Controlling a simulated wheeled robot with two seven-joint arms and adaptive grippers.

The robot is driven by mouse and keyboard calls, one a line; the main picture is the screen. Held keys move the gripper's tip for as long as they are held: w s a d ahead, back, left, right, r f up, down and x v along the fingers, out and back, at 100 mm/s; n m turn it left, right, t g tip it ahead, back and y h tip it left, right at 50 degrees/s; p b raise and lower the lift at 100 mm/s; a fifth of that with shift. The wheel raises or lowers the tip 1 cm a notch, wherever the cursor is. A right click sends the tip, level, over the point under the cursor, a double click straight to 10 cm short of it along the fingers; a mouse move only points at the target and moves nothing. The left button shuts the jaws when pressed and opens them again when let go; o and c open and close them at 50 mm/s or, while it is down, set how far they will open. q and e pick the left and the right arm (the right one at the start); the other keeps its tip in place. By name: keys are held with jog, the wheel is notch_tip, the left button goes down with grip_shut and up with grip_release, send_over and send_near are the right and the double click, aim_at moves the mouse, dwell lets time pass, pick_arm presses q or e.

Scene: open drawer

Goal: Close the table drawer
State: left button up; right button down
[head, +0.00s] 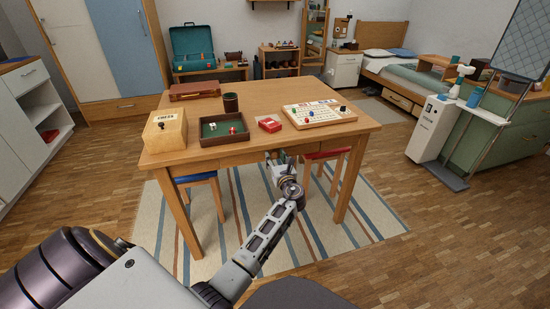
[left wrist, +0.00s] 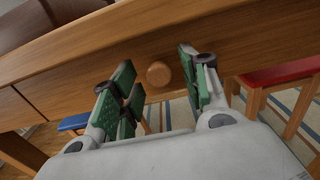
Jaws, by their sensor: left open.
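The wooden table (head: 262,92) stands in the middle of the head view. Its drawer front (left wrist: 90,75) fills the upper part of the left wrist view, with a vertical seam near the left edge. A round wooden knob (left wrist: 158,74) sits on that front. My left gripper (head: 279,158) is at the table's front side, just below the top edge. Its green-padded fingers (left wrist: 155,62) are open, one on each side of the knob, and I see no contact. I cannot tell how far the drawer stands out. My right gripper is not in view.
On the table are a wooden box (head: 165,132), a green-lined tray (head: 224,140), a dark cup (head: 231,103), a red box (head: 270,124) and a game board (head: 330,112). A blue stool (head: 196,179) and a red stool (head: 325,154) are tucked under it.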

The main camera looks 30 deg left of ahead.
pick_arm(q)
jog(key=v, duration=1.1)
dwell(0.5)
